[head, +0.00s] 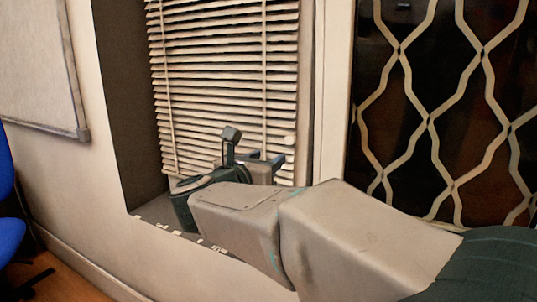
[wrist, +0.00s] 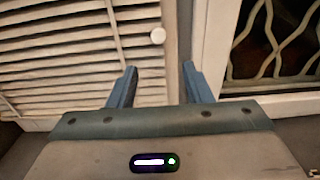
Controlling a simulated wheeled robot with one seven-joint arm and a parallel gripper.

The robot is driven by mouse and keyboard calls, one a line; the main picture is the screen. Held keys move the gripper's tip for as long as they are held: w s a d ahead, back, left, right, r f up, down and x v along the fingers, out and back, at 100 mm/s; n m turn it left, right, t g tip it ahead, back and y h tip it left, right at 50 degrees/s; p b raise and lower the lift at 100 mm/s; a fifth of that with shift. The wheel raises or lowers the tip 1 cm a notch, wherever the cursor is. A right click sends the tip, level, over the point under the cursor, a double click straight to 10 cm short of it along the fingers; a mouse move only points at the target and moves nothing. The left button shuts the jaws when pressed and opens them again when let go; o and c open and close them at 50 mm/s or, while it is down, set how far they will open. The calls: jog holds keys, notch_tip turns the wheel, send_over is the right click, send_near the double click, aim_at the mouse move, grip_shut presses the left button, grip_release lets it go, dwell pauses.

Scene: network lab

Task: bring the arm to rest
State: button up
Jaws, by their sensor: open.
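My gripper (wrist: 160,82) is open and empty in the wrist view, with its two blue-grey fingers apart. Past the fingers are the slats of a window blind (wrist: 60,60) and a round pale knob (wrist: 157,36). In the head view my arm stretches from the lower right towards the window recess. My gripper (head: 268,157) is at the far end of the arm, in front of the blind (head: 225,70). The wrist partly hides it there.
The recess has a sill (head: 160,211) below my wrist. A dark panel with a wavy lattice (head: 430,120) stands at right. A framed board (head: 40,60) hangs on the left wall. A blue chair (head: 8,205) stands at the left edge above a wooden floor (head: 65,280).

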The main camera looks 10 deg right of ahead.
jog(key=s+a+r+n+t+y+p, duration=0.1)
jog(key=a+r+n+y+p, duration=0.2)
jog(key=r+n+y+p, duration=0.6)
jog(key=a+r+n+y+p, duration=0.35)
jog(key=n+p, duration=0.75)
jog(key=n, duration=0.6)
jog(key=s+d+f+n+g+p, duration=0.1)
jog(key=s+d+n+g+p, duration=0.3)
jog(key=s, duration=0.7)
jog(key=s+d+f+n+g+p, duration=0.1)
jog(key=s+d+n+g+p, duration=0.4)
jog(key=s+n+g+p, duration=0.3)
jog(key=s+n+h+p, duration=0.1)
jog(key=s+n+p, duration=0.2)
jog(key=n+p, duration=0.1)
jog(key=shift+f+n, duration=0.25)
jog(key=shift+n, duration=0.65)
jog(key=shift+w+d, duration=0.1)
